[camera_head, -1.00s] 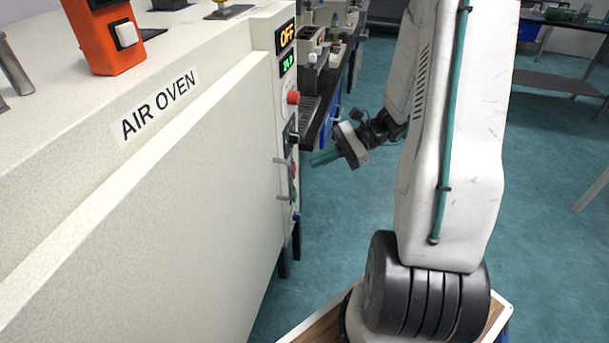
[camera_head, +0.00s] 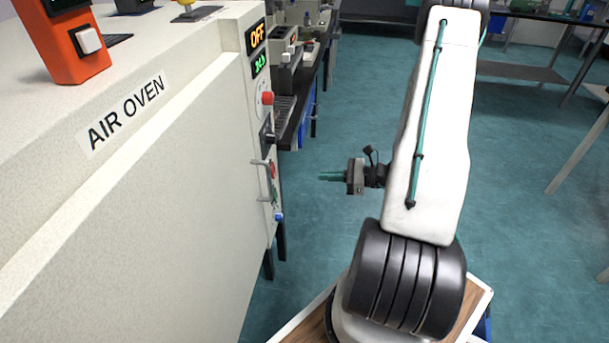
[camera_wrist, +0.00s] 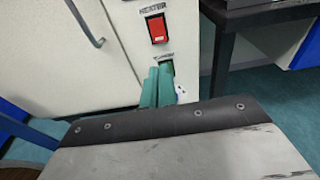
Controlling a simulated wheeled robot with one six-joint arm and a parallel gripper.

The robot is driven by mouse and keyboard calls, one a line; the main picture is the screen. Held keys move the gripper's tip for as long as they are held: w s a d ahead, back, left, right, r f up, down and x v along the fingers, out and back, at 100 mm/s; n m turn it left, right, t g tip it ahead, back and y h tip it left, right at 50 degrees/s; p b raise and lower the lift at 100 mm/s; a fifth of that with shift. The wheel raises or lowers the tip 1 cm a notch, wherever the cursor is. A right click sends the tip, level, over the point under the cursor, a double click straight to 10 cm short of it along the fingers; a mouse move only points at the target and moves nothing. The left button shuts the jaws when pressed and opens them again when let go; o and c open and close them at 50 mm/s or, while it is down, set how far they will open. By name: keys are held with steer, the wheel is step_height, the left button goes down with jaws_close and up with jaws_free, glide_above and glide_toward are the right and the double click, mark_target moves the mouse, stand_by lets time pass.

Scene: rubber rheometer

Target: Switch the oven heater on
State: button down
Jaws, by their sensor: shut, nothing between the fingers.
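The white air oven (camera_head: 150,200) fills the left of the head view, with its control panel on the edge facing my arm. Its upper display (camera_head: 257,36) reads OFF. The red heater switch (camera_wrist: 157,29) shows in the wrist view under the label HEATER; it also shows small in the head view (camera_head: 272,170). My gripper (camera_head: 324,176) is shut and empty, its teal fingers pointing left toward the panel with a gap between. In the wrist view the fingertips (camera_wrist: 158,72) appear just below the red switch, partly covering a green switch (camera_wrist: 167,66).
A metal door handle (camera_head: 263,180) sticks out beside the switches. A red knob (camera_head: 267,98), a black switch (camera_head: 268,135) and a blue part (camera_head: 279,217) are on the panel. A dark bench (camera_head: 300,115) stands behind the oven. Open floor lies right of my arm.

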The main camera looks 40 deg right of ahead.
mark_target(275, 175)
steer(key=x, duration=1.3)
steer(key=shift+a, duration=0.2)
